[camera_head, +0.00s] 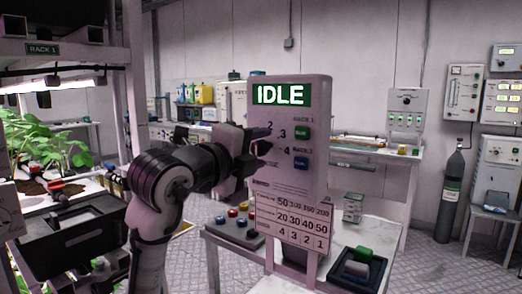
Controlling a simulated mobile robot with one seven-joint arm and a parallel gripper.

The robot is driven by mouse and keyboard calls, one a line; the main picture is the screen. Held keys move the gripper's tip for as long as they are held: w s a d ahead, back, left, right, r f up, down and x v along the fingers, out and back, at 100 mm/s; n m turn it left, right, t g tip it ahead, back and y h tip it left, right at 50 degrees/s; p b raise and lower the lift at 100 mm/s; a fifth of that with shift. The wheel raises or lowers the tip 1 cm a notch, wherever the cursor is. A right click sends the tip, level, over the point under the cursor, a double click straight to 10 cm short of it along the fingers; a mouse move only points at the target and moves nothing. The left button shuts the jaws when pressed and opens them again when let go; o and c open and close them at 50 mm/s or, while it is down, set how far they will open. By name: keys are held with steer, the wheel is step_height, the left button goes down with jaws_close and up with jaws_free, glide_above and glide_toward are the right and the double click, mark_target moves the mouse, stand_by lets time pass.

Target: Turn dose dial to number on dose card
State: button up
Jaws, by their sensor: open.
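The dosing panel (318,110) is a pale upright box with a green display reading IDLE (281,94). My gripper (260,156) is open at the panel's left side, its fingers towards the panel face. The dose dial is hidden behind my gripper; the numbers 2, 3 and 4 (285,151) of its scale show beside the fingers. I cannot tell where the dial points or whether the fingers touch it. The dose card (292,222) hangs low on the panel, with rows that look like 50 100 150 200, 20 30 40 50 and 4 3 2 1.
A green button (301,132) and a blue button (301,163) sit right of the dial scale, by rack labels. A button box (237,229) and a tray with a green block (362,254) stand below. Rack 1 (43,49) with plants is at left; a gas cylinder (451,190) stands right.

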steer(key=b+v, duration=0.1)
steer(key=v, duration=1.1)
steer(key=shift+s+b, duration=0.2)
steer(key=shift+b, duration=0.15)
steer(key=shift+a, duration=0.1)
